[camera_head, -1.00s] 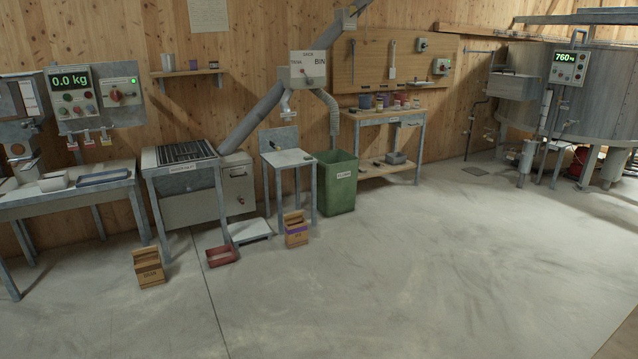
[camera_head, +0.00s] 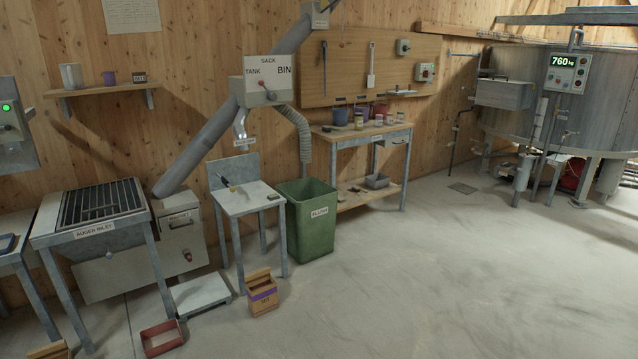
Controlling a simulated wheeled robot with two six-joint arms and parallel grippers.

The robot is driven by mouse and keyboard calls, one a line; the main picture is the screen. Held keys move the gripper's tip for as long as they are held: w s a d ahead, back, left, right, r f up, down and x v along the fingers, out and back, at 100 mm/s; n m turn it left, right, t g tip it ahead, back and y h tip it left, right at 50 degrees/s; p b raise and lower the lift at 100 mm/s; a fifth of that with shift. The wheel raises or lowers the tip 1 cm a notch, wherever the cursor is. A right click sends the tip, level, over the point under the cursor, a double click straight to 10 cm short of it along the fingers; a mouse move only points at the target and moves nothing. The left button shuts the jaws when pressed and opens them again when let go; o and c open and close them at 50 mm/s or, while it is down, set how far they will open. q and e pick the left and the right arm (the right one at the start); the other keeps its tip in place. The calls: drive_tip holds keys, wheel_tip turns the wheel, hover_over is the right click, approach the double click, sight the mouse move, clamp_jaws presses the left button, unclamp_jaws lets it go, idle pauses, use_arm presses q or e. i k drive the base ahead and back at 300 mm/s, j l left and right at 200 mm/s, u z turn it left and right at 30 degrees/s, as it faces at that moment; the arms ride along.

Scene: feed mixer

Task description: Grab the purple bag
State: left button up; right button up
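Neither of my grippers shows in the head view, and nothing is touching the bag.
A flat metal platform (camera_head: 201,293) and a red tray (camera_head: 162,337) lie left of the bag. The small metal table (camera_head: 246,200) and green bin (camera_head: 309,222) stand behind it. The floor to the right is clear.

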sight(262, 292)
drive_tip(key=i+l+z, duration=0.1)
drive_tip(key=i+z, duration=0.15)
drive_tip(key=i, duration=0.9)
drive_tip(key=i+j+z, duration=0.1)
drive_tip(key=i+z, duration=0.15)
drive_tip(key=i, duration=0.9)
